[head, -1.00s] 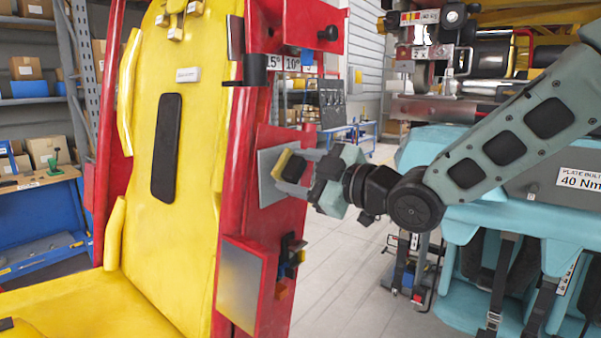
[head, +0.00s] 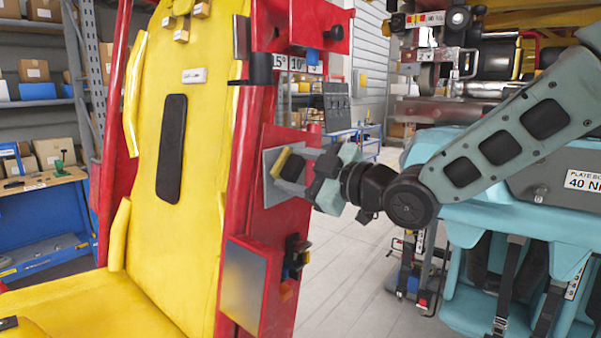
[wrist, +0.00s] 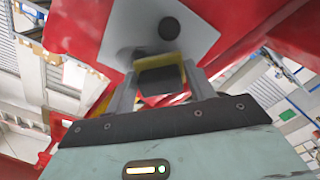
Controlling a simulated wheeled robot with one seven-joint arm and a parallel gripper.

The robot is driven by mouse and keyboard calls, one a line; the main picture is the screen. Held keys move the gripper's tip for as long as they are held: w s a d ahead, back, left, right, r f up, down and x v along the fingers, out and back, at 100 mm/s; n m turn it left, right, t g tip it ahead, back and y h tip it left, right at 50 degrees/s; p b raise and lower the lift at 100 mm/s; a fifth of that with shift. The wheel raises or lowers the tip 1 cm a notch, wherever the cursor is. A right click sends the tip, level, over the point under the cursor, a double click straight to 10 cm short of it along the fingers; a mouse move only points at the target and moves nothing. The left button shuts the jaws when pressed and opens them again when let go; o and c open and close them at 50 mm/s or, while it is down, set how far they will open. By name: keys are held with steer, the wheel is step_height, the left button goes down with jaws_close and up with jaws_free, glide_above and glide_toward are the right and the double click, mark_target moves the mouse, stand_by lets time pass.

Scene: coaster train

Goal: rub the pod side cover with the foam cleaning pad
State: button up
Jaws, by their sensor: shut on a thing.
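The pod side cover appears to be the flat grey plate (head: 274,195) on the red side of the yellow seat shell; it also fills the upper middle of the wrist view (wrist: 120,35). A dark round spot or knob shows on it in the wrist view. My gripper (head: 305,172) is shut on the foam cleaning pad (head: 281,163), a small yellow and black block. In the wrist view the pad (wrist: 158,72) sits between the two grey fingers, in front of the plate's lower part. Whether it touches the plate is hard to tell.
A metal panel (head: 243,280) with a small latch block (head: 296,256) beside it is lower on the red frame. A black knob (head: 333,33) juts out above. Teal seats (head: 490,220) stand at right. Clear floor (head: 345,270) lies between.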

steer(key=shift+w+a, duration=0.2)
steer(key=shift+a, duration=0.1)
steer(key=shift+w+d, duration=0.95)
steer(key=shift+w, duration=0.1)
steer(key=w+d, duration=0.2)
steer(key=w, duration=0.1)
steer(key=shift+w+d+p, duration=0.2)
steer(key=shift+d+p, duration=0.1)
steer(key=shift+p, duration=0.1)
steer(key=shift+s, duration=0.1)
steer(key=shift+s+a+b, duration=1.15)
steer(key=shift+s+b, duration=0.05)
steer(key=shift+s, duration=0.2)
steer(key=shift+s+a+b, duration=1.15)
steer(key=shift+s, duration=0.2)
